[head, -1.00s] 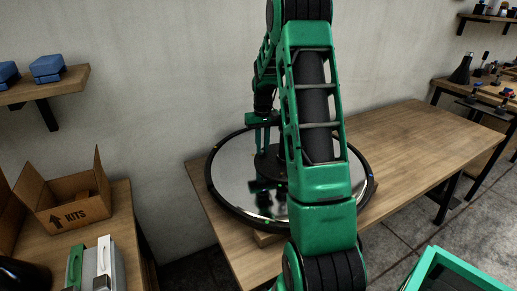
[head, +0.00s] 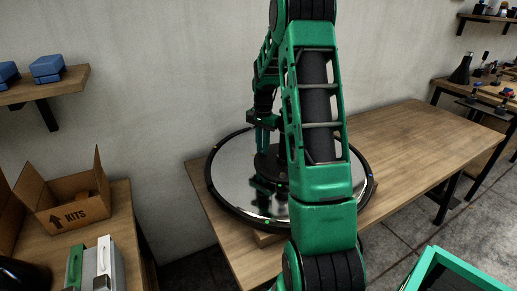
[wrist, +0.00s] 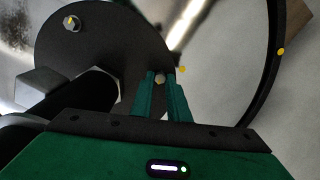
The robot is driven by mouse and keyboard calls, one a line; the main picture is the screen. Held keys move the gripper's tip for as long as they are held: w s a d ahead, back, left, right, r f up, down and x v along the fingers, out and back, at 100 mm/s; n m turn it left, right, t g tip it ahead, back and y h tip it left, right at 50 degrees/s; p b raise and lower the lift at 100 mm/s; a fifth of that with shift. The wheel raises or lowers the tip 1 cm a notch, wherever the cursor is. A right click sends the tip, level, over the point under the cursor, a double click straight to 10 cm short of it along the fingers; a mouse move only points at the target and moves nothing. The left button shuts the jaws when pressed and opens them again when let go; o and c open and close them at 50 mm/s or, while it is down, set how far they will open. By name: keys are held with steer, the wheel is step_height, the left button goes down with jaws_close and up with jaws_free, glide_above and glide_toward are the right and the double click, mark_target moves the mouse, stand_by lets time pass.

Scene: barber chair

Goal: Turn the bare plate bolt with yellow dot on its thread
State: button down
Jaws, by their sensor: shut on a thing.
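The round chrome base (head: 232,165) with a black rim lies on the wooden table. A dark round plate (wrist: 110,45) sits at its middle. My gripper (wrist: 161,82) is at the plate's edge in the wrist view, its two green fingers shut on a small bolt (wrist: 160,79). A yellow dot (wrist: 182,69) shows just right of that bolt. Another bolt (wrist: 71,22) with a yellow mark stands in the plate at the upper left, apart from my gripper. In the head view my gripper (head: 264,146) reaches down at the plate; the bolts there are too small to tell.
A dark post (wrist: 92,92) rises close to the left of my fingers. Another yellow dot (wrist: 281,51) is on the black rim. The wooden table (head: 400,140) is clear to the right. A KITS carton (head: 75,205) stands at the left, and a green crate (head: 450,270) at the lower right.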

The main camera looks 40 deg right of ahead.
steer(key=m, duration=0.3)
steer(key=w+m, duration=0.1)
steer(key=shift+a+r, duration=0.1)
steer(key=shift+a, duration=0.15)
steer(key=m, duration=0.6)
steer(key=shift+m, duration=0.4)
steer(key=m, duration=0.4)
steer(key=shift+s+d+m, duration=0.1)
steer(key=shift+d+m, duration=0.1)
steer(key=shift+m, duration=0.1)
steer(key=m, duration=0.4)
steer(key=shift+m, duration=0.3)
steer(key=m, duration=0.3)
steer(key=shift+s+m, duration=0.1)
steer(key=shift+m, duration=0.2)
steer(key=shift+s+f+m, duration=0.1)
steer(key=shift+m, duration=1)
steer(key=shift+s+f+m, duration=0.1)
steer(key=shift+m, duration=1)
steer(key=shift+a+m, duration=0.15)
steer(key=shift+m, duration=0.95)
